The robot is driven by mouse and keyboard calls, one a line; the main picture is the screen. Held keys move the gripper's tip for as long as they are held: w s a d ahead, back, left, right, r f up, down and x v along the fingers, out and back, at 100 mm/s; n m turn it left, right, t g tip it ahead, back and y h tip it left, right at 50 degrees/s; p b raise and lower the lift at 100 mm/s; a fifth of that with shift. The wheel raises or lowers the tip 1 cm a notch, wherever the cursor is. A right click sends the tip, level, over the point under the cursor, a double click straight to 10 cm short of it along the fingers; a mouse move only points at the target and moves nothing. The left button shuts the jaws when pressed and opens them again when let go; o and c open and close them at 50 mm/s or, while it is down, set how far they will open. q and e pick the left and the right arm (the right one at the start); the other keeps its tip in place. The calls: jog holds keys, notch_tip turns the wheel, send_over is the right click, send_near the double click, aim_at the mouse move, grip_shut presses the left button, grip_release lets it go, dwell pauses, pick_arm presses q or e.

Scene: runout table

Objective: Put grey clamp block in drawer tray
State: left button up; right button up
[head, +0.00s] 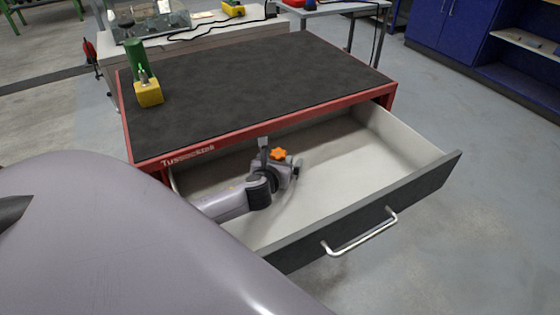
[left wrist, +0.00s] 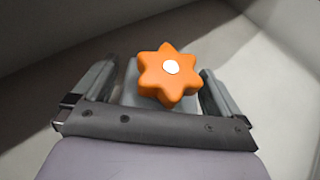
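The grey clamp block (left wrist: 131,78) with an orange star-shaped knob (left wrist: 167,72) is between the fingers of my left gripper (left wrist: 161,92) in the left wrist view. Narrow gaps seem to show between the block and both fingers, so the gripper looks open around it. In the head view my left gripper (head: 280,160) is inside the open drawer tray (head: 340,165), with the orange knob (head: 279,154) showing. Most of the block is hidden there. I cannot tell how close its underside is to the tray floor. My right gripper is not in view.
The red-edged table (head: 250,80) with a dark top stands above the drawer. A yellow block with a green cylinder (head: 149,93) stands at its left. The drawer front has a metal handle (head: 362,233). The tray's right part is clear.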

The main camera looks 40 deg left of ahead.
pick_arm(q)
jog(key=shift+r, duration=0.15)
jog(key=shift+s+d+r, duration=0.25)
jog(key=shift+s, duration=0.25)
jog(key=p+v, duration=0.2)
jog(key=v, duration=0.9)
jog(key=shift+w, duration=0.15)
